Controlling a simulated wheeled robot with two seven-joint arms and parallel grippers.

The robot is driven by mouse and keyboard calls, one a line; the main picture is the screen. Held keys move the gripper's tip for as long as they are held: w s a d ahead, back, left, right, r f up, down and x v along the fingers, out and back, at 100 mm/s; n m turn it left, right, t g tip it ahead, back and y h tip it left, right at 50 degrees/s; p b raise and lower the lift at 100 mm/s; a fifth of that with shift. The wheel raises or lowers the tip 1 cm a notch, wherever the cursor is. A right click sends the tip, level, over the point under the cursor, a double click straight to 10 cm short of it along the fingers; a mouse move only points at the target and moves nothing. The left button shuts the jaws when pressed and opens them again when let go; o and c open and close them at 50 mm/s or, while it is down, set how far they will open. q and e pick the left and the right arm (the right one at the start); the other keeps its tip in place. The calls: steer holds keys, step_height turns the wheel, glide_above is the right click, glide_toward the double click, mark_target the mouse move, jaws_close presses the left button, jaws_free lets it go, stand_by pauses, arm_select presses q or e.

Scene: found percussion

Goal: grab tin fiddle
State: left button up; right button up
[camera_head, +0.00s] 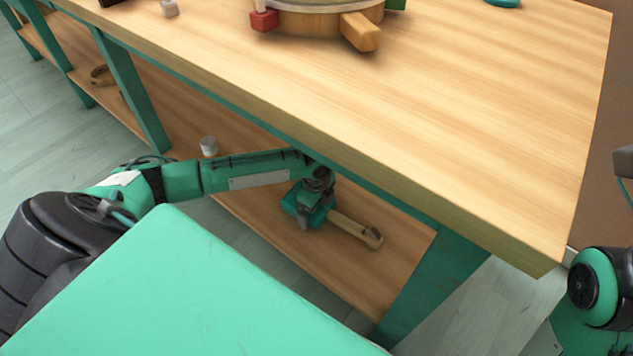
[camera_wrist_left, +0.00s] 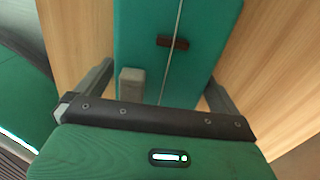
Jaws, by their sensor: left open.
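The tin fiddle (camera_head: 350,229) lies on the lower shelf under the workbench top. It has a teal box body and a pale wooden neck pointing to the lower right. My left gripper (camera_head: 308,214) reaches in under the tabletop and is over the teal body, partly hiding it. In the left wrist view the fiddle's body (camera_wrist_left: 190,75) shows a string, a dark bridge and a grey block. The open fingers stand on either side of it; whether they touch it I cannot tell. My right gripper is out of view; part of my right arm shows at the right edge.
The wooden tabletop (camera_head: 450,120) overhangs the shelf (camera_head: 255,215), and a green leg (camera_head: 435,280) stands right of the fiddle. A small grey cylinder (camera_head: 209,146) and a tan ring-like object (camera_head: 102,76) are on the shelf to the left. A round wooden instrument (camera_head: 310,22) sits on top.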

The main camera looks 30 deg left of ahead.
arm_select(q)
steer(key=c, duration=1)
steer(key=shift+r, duration=0.1)
